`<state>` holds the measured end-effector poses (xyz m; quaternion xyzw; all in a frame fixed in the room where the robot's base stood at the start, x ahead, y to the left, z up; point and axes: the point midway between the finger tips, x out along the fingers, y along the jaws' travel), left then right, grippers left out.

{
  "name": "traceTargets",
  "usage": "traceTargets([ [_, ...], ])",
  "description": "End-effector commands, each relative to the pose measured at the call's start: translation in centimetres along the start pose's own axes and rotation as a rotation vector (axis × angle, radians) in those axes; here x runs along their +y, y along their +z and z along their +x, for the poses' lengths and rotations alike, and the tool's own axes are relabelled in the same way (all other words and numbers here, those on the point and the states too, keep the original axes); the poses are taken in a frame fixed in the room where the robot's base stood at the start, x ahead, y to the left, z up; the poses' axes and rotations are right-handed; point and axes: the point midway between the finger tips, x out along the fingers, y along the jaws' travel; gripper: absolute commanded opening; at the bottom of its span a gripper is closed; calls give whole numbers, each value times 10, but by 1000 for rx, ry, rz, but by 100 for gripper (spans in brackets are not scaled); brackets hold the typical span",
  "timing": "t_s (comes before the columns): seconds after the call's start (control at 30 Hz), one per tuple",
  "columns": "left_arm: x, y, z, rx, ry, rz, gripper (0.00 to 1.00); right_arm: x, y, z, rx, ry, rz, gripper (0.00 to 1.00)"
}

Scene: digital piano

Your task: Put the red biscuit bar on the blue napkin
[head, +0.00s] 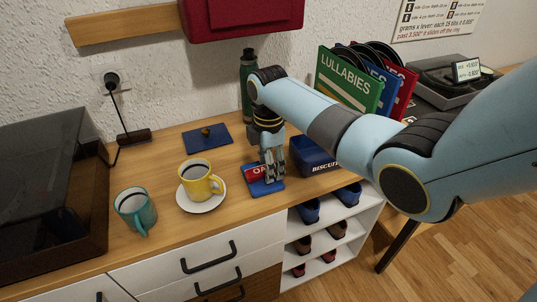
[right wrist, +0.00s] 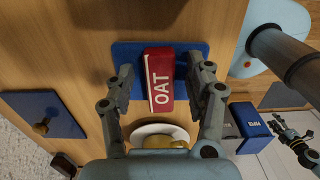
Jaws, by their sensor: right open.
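The red biscuit bar (right wrist: 159,80), marked OAT, lies on the blue napkin (right wrist: 192,50) in the right wrist view. In the head view the bar (head: 253,172) shows partly behind my right gripper (head: 270,180), with the napkin (head: 262,190) under it. My right gripper (right wrist: 163,90) is open, with one finger on each side of the bar. I cannot tell whether the fingers touch it. What looks like my left gripper (right wrist: 291,135) shows small at the right of the right wrist view; its jaws are unclear.
A dark blue biscuit tin (head: 313,160) stands close to the right of my gripper. A yellow cup (head: 201,180) on a white saucer (head: 202,206) and a teal mug (head: 135,211) stand left. Another blue mat (head: 196,145) with a small brown object lies behind. A green bottle (head: 248,75) stands at the wall.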

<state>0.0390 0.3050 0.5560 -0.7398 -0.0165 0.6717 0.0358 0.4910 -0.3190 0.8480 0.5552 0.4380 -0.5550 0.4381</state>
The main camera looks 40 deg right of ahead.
Motion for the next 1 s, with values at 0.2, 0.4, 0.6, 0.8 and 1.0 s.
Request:
traceTargets([
  [0.2, 0, 0, -5, 0, 0, 0, 45, 2, 0, -38, 0, 7, -1, 54],
  [0.4, -1, -1, -6, 0, 0, 0, 45, 2, 0, -83, 0, 5, 0, 54],
  [0.6, -1, 0, -6, 0, -1, 0, 45, 1, 0, -112, 0, 2, 0, 54],
  [0.8, -1, 0, -6, 0, -1, 0, 45, 0, 0, -120, 0, 1, 0, 54],
  [1.0, -2, 0, -6, 0, -1, 1, 45, 0, 0, -120, 0, 1, 1, 54],
])
